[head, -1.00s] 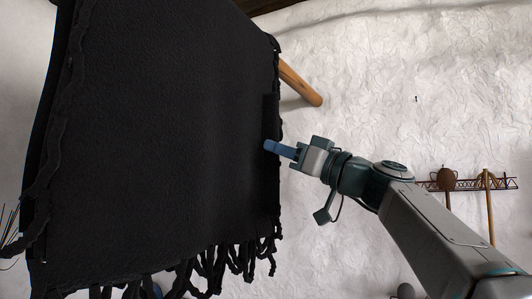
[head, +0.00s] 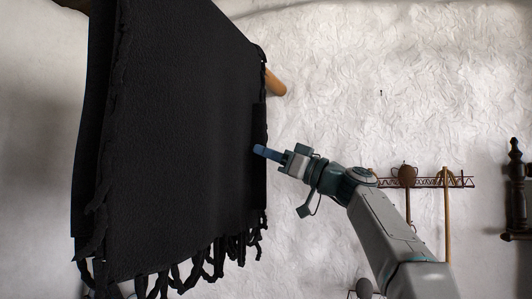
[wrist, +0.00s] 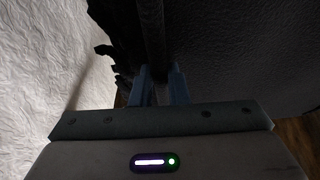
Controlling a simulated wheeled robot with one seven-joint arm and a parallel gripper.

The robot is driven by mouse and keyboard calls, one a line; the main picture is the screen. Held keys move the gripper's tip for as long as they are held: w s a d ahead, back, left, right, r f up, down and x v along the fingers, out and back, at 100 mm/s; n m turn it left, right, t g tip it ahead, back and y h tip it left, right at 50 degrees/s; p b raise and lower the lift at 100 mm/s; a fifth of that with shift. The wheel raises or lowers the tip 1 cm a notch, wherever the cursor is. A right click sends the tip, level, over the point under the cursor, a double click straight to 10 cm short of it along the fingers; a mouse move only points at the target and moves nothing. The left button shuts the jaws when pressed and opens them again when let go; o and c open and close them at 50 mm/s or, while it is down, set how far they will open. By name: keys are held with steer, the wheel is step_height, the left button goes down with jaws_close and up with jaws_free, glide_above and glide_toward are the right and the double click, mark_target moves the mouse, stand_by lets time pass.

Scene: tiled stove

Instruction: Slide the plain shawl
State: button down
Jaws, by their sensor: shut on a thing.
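The plain shawl (head: 175,140) is black with a fringed lower edge. It hangs folded over a wooden rod (head: 276,84), whose end sticks out past the shawl at the upper right. My gripper (head: 260,151) is at the shawl's right edge, below the rod, and is shut on that edge. In the wrist view, the two blue fingers (wrist: 158,88) stand on either side of the dark cloth edge (wrist: 152,35).
A wall rack (head: 440,181) with a round brown vessel (head: 407,174) and a hanging wooden handle (head: 446,225) is at the right. A dark turned post (head: 515,190) is at the far right. The white wall (head: 340,90) between is bare.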

steer(key=c, duration=1.4)
jaws_free()
steer(key=shift+d, duration=0.1)
steer(key=b+v, duration=0.7)
steer(key=v, duration=0.7)
